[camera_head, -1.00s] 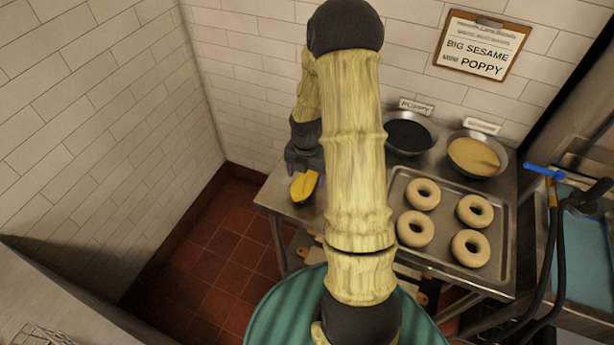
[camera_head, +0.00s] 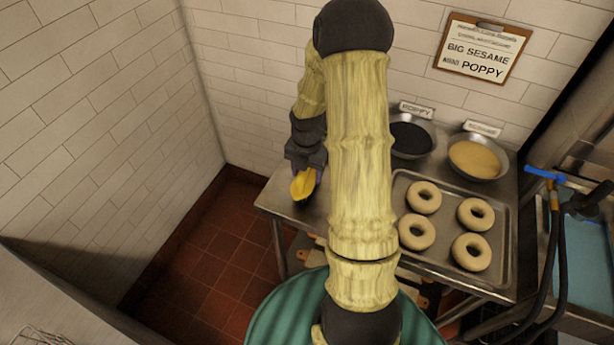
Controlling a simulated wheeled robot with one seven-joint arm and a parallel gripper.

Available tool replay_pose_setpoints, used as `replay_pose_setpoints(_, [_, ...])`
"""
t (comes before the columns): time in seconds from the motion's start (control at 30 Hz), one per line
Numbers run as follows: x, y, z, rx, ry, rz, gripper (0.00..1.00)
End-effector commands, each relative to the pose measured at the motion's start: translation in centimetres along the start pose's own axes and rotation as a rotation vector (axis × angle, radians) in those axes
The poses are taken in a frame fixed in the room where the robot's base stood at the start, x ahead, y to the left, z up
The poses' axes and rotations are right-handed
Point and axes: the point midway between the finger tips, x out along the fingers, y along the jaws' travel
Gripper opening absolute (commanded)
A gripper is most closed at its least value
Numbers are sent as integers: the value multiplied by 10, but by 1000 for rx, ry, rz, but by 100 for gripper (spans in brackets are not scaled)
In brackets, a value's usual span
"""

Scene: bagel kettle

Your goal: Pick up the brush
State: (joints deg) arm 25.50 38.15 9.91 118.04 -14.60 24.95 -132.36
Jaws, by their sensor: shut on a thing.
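The brush is a yellow piece (camera_head: 304,184) with a dark part along its lower edge, at the left end of the steel table (camera_head: 285,207). My gripper (camera_head: 307,168) is over its upper end and shut on it, pointing down. My arm hides part of the gripper and the table right behind it. I cannot tell whether the brush is touching the table or just above it.
A metal tray (camera_head: 499,262) with several bagels lies to the right. A bowl of dark seeds (camera_head: 411,139) and a bowl of pale seeds (camera_head: 474,158) stand behind it. A blue-handled hose or tap (camera_head: 545,173) is at the far right. Tiled walls close in the left and back.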

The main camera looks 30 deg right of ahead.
Motion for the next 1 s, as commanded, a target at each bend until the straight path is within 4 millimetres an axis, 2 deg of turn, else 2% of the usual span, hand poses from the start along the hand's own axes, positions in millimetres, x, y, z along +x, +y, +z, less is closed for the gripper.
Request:
replay_pose_setpoints(0.2, [-45, 0, 2, 2, -6, 4, 28])
replay_pose_setpoints(0.4, [-74, 0, 1, 3, -3, 2, 28])
replay_pose_setpoints(0.53, [-80, 0, 0, 1, -1, 1, 28])
replay_pose_setpoints(1.0, [-80, 0, 0, 0, 0, 0, 28])
